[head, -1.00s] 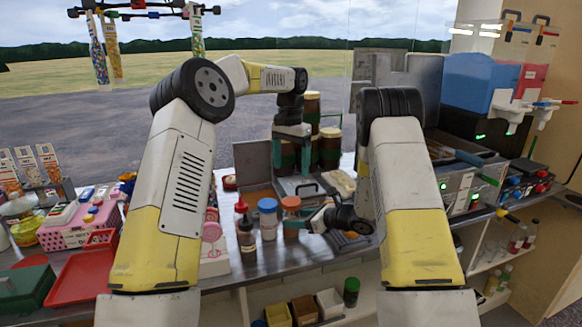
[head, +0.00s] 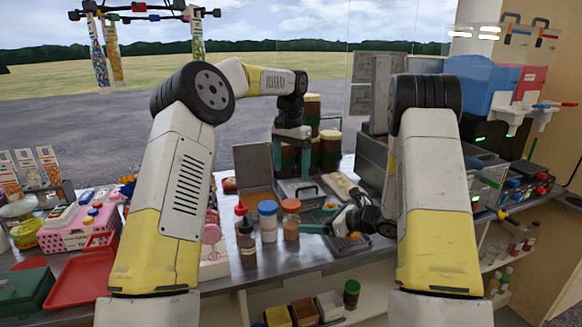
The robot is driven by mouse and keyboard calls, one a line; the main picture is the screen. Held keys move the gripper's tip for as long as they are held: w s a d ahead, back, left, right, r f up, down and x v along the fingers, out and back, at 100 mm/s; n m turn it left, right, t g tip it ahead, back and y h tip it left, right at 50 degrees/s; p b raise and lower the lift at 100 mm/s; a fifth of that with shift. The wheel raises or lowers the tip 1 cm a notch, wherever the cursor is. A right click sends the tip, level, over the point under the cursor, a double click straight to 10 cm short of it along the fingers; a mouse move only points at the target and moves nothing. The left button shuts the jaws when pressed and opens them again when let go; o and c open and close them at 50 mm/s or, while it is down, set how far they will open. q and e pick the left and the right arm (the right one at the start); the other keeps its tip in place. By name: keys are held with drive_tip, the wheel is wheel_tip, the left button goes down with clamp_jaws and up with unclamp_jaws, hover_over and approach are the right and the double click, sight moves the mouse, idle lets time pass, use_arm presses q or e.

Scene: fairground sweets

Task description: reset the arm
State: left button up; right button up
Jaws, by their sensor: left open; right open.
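My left gripper (head: 292,155) hangs at the end of the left arm, pointing down above the back of the counter. Its teal fingers are apart with nothing seen between them, in front of dark brown jars with cream lids (head: 330,148). My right gripper (head: 318,221) is lower, over the counter's front part, pointing left. Its fingers are open, just right of the orange-capped jar (head: 291,218); whether they touch it I cannot tell. My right forearm hides part of the counter and the machines on the right.
A blue-capped jar (head: 268,221) and a red-capped bottle (head: 245,234) stand left of the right gripper. A metal box with an open lid (head: 252,166) is behind. Blue and red drink dispensers (head: 482,84) stand at right. A red tray (head: 78,280) lies at left.

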drive_tip(key=shift+s+d+r, duration=0.1)
drive_tip(key=shift+s+d, duration=0.05)
drive_tip(key=shift+d, duration=0.05)
drive_tip(key=shift+r, duration=0.1)
